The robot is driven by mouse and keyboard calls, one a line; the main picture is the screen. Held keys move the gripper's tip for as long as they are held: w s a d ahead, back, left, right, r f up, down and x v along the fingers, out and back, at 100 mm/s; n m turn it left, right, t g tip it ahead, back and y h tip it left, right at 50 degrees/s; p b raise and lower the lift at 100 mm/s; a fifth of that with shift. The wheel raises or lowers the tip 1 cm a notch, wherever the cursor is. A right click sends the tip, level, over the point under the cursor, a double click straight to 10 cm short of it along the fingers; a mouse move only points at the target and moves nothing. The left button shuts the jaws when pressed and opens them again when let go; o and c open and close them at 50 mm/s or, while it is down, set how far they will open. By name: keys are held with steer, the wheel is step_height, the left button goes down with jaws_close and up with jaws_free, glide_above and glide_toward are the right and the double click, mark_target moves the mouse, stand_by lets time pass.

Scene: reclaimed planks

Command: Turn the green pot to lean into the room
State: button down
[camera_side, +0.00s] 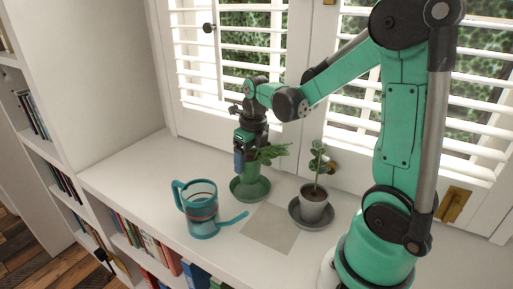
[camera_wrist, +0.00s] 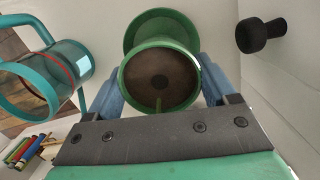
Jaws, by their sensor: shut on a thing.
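The green pot (camera_wrist: 160,78) with brown soil fills the middle of the wrist view, with a green stem at its near rim. My gripper (camera_wrist: 162,90) is shut on it, a blue finger on each side. The green saucer (camera_wrist: 160,22) shows beyond the pot. In the side view my gripper (camera_side: 241,160) points down over the green saucer (camera_side: 249,192), largely hiding the pot. The plant's leaves (camera_side: 273,152) stick out to the right, toward the shutters. Whether the pot's base touches the saucer is hard to tell.
A teal watering can (camera_side: 202,213) stands front left, its spout reaching right. A grey pot (camera_side: 313,204) with a seedling stands on a dark saucer (camera_side: 300,222) to the right. A pale square (camera_side: 270,228) lies between. White shutters (camera_side: 205,70) close off the back; bare sill lies left.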

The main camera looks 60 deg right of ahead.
mark_target(250, 168)
steer(key=shift+f, duration=1.55)
jaws_free()
steer(key=shift+r, duration=0.1)
